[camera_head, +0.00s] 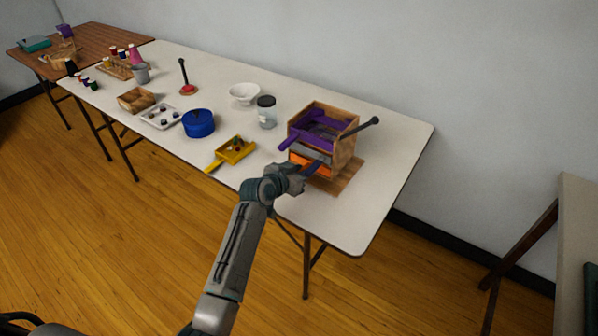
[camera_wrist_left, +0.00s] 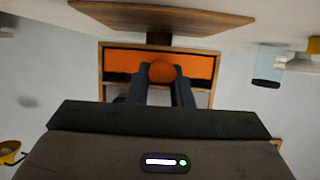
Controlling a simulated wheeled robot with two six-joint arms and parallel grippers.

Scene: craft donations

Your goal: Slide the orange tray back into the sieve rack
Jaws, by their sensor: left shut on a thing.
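The wooden sieve rack (camera_head: 349,150) stands near the right end of the white table. The orange tray (camera_head: 298,158) is in its low slot, and its front fills that opening in the left wrist view (camera_wrist_left: 120,61). My left gripper (camera_head: 309,169) is at the front of the rack, its two fingers shut on the tray's round orange handle (camera_wrist_left: 162,71). I cannot tell how deep the tray sits. A purple tray (camera_head: 320,127) is at the top of the rack, its handle sticking out in front. A grey layer (camera_head: 312,151) lies between. My right gripper is not in view.
The table's right corner is clear.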

